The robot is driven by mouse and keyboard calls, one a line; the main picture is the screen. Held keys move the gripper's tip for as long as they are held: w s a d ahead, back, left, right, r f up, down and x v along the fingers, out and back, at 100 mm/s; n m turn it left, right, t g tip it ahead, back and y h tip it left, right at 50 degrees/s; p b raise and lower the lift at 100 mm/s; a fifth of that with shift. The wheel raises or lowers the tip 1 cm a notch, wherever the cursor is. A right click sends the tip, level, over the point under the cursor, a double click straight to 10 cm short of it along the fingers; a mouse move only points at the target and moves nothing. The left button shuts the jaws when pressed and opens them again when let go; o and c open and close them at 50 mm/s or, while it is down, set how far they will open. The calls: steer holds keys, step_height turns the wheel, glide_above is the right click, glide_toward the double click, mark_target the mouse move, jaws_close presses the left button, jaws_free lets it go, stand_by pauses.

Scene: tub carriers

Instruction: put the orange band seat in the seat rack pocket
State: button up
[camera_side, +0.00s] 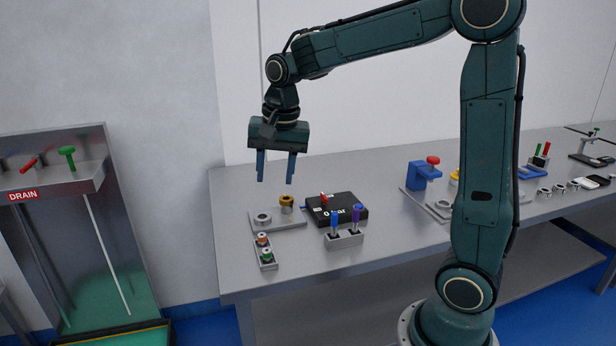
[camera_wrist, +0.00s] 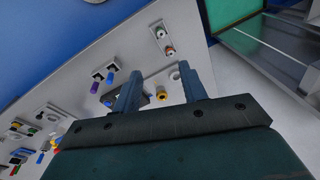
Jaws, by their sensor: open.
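A small seat with an orange-red band (camera_side: 263,239) stands in the far end of a narrow grey rack (camera_side: 272,266) near the bench's left front. A green-banded seat (camera_side: 267,255) stands in the rack's near end. In the wrist view the orange-red seat (camera_wrist: 169,50) and the rack (camera_wrist: 157,24) show above the fingers. My gripper (camera_side: 275,181) is open and empty, pointing down. It hangs above the bench, apart from the rack and seats. I cannot tell the depth of the rack's pockets.
Behind the rack, a grey plate (camera_side: 290,223) carries a metal ring (camera_side: 263,218) and a gold-coloured cylinder (camera_side: 286,202). A black gauge box (camera_side: 345,212) stands right of it. A holder (camera_side: 345,240) with blue and purple tools is in front. Bench around the rack is clear.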

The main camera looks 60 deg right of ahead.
steer(key=s+a+n+t, duration=0.1)
steer(key=s+a+n, duration=0.2)
steer(key=s+n, duration=0.3)
steer(key=s+a+r+n+t, duration=0.1)
steer(key=s+n, duration=0.5)
steer(key=s, duration=0.8)
steer(key=shift+s+a+r+t, duration=0.15)
steer(key=shift+a+t, duration=0.65)
steer(key=shift+a, duration=0.25)
